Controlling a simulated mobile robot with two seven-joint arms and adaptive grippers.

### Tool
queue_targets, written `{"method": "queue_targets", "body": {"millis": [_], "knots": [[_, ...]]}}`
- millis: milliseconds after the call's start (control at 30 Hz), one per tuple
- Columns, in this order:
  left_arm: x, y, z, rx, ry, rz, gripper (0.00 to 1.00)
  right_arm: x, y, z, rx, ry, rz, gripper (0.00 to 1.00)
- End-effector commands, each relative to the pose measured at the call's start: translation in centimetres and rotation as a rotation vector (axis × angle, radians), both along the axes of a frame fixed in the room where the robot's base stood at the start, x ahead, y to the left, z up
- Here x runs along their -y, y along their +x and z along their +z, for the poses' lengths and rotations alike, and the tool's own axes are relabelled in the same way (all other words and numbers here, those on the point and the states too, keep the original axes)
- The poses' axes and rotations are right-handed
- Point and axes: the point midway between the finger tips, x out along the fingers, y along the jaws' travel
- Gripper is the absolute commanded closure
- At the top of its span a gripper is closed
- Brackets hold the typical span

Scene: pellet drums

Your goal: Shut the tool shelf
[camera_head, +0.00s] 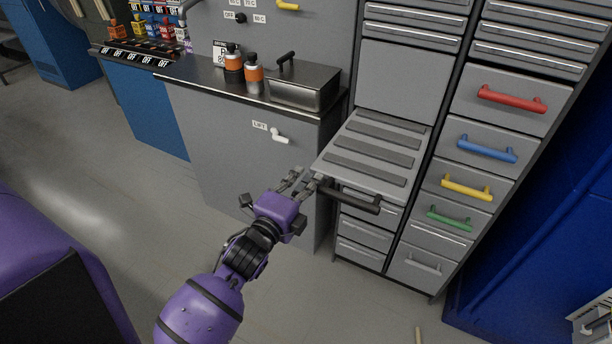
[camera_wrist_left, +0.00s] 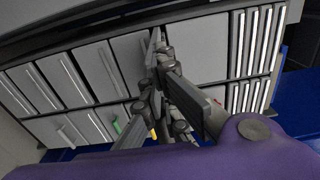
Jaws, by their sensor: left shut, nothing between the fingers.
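The tool shelf (camera_head: 372,152) is a grey slatted board pulled out from the cabinet in the head view. A dark bar handle (camera_head: 348,197) runs along its front edge. My left gripper (camera_head: 302,180) is at the shelf's front left corner, just left of the handle. It is shut with nothing between its fingers. Whether the fingers touch the shelf is hard to tell. The wrist view shows the left gripper's fingers (camera_wrist_left: 160,85) large in front of the cabinet fronts. My right gripper is not in view.
Drawers with red (camera_head: 511,98), blue (camera_head: 487,148), yellow (camera_head: 466,187) and green (camera_head: 449,218) handles stand right of the shelf. The floor in front is mostly clear.

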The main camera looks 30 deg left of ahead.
Motion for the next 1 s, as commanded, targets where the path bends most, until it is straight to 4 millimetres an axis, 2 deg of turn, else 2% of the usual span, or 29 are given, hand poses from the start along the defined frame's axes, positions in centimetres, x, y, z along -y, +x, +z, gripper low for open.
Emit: {"method": "queue_targets", "body": {"millis": [100,533,667,867,1000], "knots": [[0.0,0.8,0.1,0.001,-0.001,0.0,1.0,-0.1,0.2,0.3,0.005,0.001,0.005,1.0],[0.0,1.0,-0.1,-0.002,-0.001,0.0,1.0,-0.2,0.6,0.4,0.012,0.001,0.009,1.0],[0.1,1.8,-0.1,-0.001,0.0,0.0,1.0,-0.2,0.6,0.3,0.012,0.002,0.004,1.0],[0.2,5.6,0.0,0.0,0.002,-0.001,1.0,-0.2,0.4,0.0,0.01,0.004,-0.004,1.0],[0.4,9.9,-0.1,0.001,0.002,-0.002,1.0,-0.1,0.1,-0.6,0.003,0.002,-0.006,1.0]]}}
